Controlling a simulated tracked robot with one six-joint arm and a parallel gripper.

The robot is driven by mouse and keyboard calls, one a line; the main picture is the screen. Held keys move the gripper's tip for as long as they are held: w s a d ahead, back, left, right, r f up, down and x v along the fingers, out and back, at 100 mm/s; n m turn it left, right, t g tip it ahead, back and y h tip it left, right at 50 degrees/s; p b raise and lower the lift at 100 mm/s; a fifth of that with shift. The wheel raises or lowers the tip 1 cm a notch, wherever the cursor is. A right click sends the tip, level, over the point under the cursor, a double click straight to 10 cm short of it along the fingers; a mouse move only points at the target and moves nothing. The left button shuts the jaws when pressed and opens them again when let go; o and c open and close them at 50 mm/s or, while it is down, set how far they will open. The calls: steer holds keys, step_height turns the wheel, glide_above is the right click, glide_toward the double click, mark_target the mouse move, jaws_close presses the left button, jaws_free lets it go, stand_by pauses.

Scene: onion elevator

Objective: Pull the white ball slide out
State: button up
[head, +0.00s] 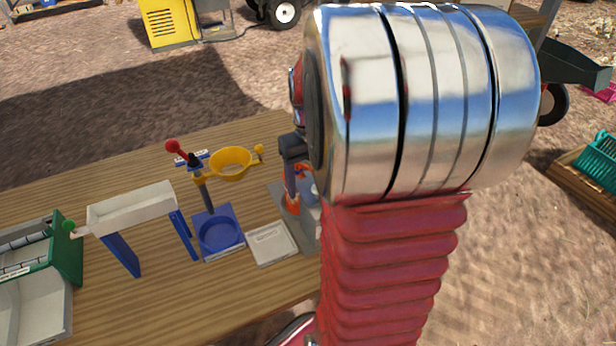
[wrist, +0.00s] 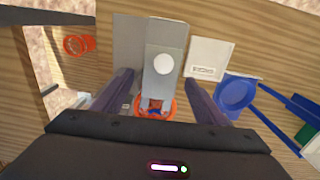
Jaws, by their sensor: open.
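The white ball (wrist: 163,64) shows in the wrist view on top of a pale grey box-shaped piece (wrist: 168,36), which I take to be the slide. My gripper (wrist: 160,78) is open, its two dark fingers apart on the left and right of the grey piece. The ball lies between the fingers' lines, near their tips, and I see no contact. An orange ring (wrist: 155,108) shows at the piece's near end, between the fingers.
On the wooden table (head: 105,197), a white square tray (head: 271,243) and a blue stand (head: 220,232) with a yellow funnel (head: 231,163) stand left of the unit. A red ball lever (head: 174,147), white trough (head: 131,208) and green-sided bin (head: 68,252) are farther left.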

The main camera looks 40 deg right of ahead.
steer(key=shift+c, duration=0.2)
steer(key=c, duration=1.1)
steer(key=shift+s+a, duration=0.25)
steer(key=shift+s, duration=0.6)
steer(key=shift+s+a, duration=0.25)
steer(key=shift+s, duration=0.55)
steer(key=shift+s+a, duration=0.25)
steer(key=shift+s, duration=0.6)
steer(key=o, duration=1.1)
steer(key=shift+o, duration=0.2)
steer(key=shift+r, duration=0.1)
steer(key=shift+r, duration=2.95)
